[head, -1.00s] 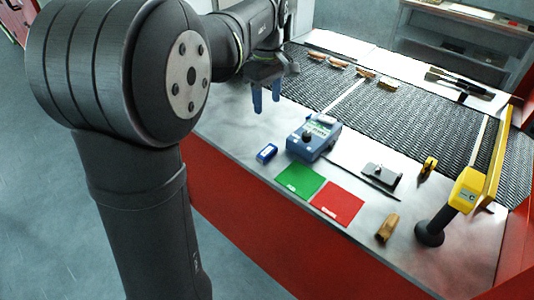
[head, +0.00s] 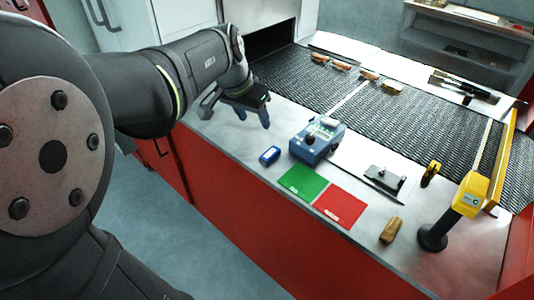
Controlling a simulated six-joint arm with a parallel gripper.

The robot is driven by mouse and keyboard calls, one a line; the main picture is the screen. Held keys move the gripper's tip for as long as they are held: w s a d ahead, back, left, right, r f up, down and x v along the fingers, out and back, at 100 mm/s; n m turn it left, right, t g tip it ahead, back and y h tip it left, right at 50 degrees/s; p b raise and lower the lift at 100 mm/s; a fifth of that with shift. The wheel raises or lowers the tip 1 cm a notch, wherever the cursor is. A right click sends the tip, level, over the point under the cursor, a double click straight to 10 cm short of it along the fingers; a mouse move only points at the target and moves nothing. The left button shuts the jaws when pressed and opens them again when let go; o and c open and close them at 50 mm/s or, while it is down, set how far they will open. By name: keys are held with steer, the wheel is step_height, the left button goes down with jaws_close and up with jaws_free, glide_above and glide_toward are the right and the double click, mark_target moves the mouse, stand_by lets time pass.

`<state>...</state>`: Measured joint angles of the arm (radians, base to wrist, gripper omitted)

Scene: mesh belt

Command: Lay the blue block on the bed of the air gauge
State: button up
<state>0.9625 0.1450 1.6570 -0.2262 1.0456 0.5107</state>
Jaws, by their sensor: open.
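A small blue block (head: 269,155) with a pale patch lies on the steel counter. To its right stands a blue instrument box (head: 311,149) with a dark knob and a small display; it looks like the air gauge. A grey metal plate with a dark fitting (head: 384,179) lies further right; I cannot tell whether it is the gauge's bed. My gripper (head: 253,116) is open and empty, its blue fingers pointing down above the counter, up and left of the block and apart from it.
A green mat (head: 302,182) and a red mat (head: 340,204) lie in front of the gauge. A brown piece (head: 391,230) and a yellow-headed post (head: 435,235) stand right. The mesh belt (head: 411,117) runs behind, carrying several orange-brown pieces. Counter left of the block is clear.

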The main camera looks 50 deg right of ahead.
steer(key=m, duration=0.1)
glide_toward(270, 153)
steer(key=x, duration=0.8)
steer(key=shift+f, duration=0.3)
jaws_close()
